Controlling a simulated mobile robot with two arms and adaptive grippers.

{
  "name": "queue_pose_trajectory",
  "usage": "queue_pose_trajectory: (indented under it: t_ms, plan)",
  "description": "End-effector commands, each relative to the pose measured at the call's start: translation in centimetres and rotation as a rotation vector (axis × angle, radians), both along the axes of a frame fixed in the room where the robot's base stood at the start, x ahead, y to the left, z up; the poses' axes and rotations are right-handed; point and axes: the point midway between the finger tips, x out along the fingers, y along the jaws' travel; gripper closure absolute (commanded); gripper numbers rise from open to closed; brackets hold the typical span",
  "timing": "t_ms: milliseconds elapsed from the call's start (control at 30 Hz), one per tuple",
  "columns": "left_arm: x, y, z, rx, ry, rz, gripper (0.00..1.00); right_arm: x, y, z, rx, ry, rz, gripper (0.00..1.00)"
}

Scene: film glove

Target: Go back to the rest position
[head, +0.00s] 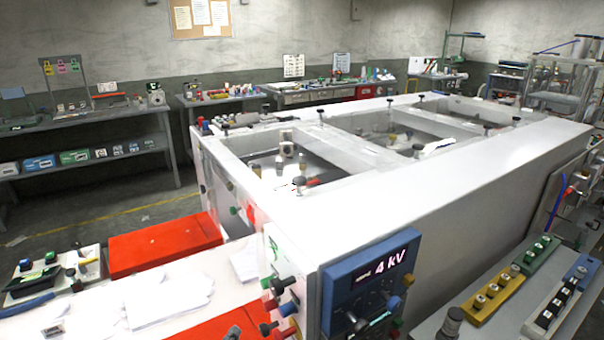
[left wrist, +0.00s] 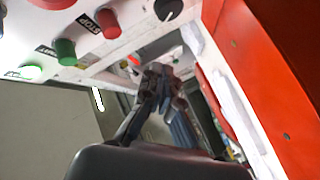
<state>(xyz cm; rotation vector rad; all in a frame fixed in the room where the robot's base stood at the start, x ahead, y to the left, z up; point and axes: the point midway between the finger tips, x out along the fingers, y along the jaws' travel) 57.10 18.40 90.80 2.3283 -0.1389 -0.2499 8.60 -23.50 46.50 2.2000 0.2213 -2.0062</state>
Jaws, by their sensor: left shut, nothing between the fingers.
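My left gripper (left wrist: 158,72) shows in the left wrist view, its dark fingers together and empty. It is close beneath a white control panel (left wrist: 120,12) and beside a red housing (left wrist: 285,75). The panel carries a red stop button (left wrist: 108,22), a green button (left wrist: 66,50) and a black knob (left wrist: 168,9). I cannot make out whether the fingers touch anything. In the head view I cannot clearly pick out either gripper. My right gripper is not in view.
A long white cabinet (head: 400,205) with open tanks fills the middle of the head view. A blue 4 kV display (head: 370,280) is at its front. White gloves (head: 165,300) and a red box (head: 165,245) lie at left. Clear floor (head: 125,205) lies beyond them.

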Motion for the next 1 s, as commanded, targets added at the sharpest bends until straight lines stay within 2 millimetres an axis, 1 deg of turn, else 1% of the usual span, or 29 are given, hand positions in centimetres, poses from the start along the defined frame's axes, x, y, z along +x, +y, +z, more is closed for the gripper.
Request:
queue_pose_trajectory:
  t_ms: [33,67,100,167,200,267,300,367,400,467,500,567,600,667,700,733,767,800,900,1000]
  plan:
    - [-0.8,0.0,-3.0,0.036,0.054,-0.005,1.00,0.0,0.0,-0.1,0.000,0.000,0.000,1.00]
    - [-1.3,0.0,-4.8,0.063,0.086,-0.009,1.00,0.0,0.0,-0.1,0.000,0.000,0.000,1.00]
    - [-2.3,0.1,-7.5,0.102,0.137,-0.018,1.00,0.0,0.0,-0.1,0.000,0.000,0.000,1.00]
    - [-4.0,0.2,-11.8,0.168,0.216,-0.036,1.00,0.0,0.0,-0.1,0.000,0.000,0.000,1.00]
    - [-5.4,0.3,-14.5,0.212,0.269,-0.052,1.00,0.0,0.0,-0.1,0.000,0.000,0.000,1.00]
    - [-7.8,0.4,-18.6,0.277,0.349,-0.078,1.00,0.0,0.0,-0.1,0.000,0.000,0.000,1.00]
    - [-9.6,0.6,-21.1,0.318,0.401,-0.099,1.00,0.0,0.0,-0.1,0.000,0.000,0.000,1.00]
    - [-12.4,0.8,-24.7,0.381,0.478,-0.133,1.00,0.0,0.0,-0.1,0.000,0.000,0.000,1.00]
    - [-14.5,1.0,-27.0,0.422,0.529,-0.158,1.00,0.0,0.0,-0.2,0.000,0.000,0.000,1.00]
    - [-17.9,1.3,-30.2,0.480,0.606,-0.200,1.00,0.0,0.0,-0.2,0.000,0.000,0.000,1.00]
    - [-20.2,1.5,-32.2,0.519,0.656,-0.230,1.00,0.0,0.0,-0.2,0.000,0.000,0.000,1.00]
    - [-23.9,1.9,-35.0,0.574,0.730,-0.279,1.00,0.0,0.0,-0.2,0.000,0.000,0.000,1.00]
    - [-26.5,2.2,-36.6,0.610,0.778,-0.315,1.00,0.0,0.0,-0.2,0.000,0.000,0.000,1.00]
    - [-30.5,2.6,-38.9,0.661,0.850,-0.371,1.00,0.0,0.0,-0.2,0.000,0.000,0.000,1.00]
    - [-33.2,3.0,-40.1,0.694,0.895,-0.410,1.00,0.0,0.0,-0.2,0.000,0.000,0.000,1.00]
    - [-35.1,3.2,-40.9,0.716,0.926,-0.437,1.00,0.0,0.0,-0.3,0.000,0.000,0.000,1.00]
    - [-36.9,3.4,-41.6,0.737,0.955,-0.465,1.00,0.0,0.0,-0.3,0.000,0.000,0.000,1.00]
    - [-39.2,3.8,-42.4,0.762,0.991,-0.500,1.00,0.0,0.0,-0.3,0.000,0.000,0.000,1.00]
    - [-44.0,4.4,-43.7,0.810,1.062,-0.576,1.00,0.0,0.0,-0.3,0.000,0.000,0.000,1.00]
    - [-46.9,4.8,-44.3,0.840,1.105,-0.627,1.00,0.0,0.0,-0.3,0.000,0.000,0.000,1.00]
